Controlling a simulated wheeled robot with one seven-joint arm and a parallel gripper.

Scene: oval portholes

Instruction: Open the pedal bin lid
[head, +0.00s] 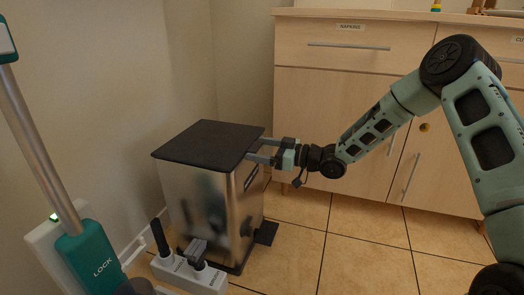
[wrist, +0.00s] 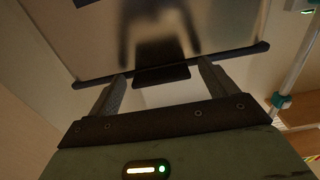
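The pedal bin (head: 205,205) is a brushed metal box standing on the tiled floor. Its flat black lid (head: 208,145) looks shut and level. A dark pedal plate (head: 267,233) sticks out at the bin's foot on the right. My gripper (head: 264,151) is open at the lid's right edge. In the wrist view, my gripper (wrist: 160,88) has its fingers spread, with a dark tab (wrist: 161,75) on the lid's edge between them. Nothing appears clamped; whether a finger touches the bin is unclear. The metal side of the bin (wrist: 105,35) fills the top of the wrist view.
A power strip (head: 190,272) with plugs lies in front of the bin. A green and grey upright appliance (head: 95,262) stands at the left. A wooden cabinet (head: 330,125) with drawers is behind my arm. The floor right of the bin is clear.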

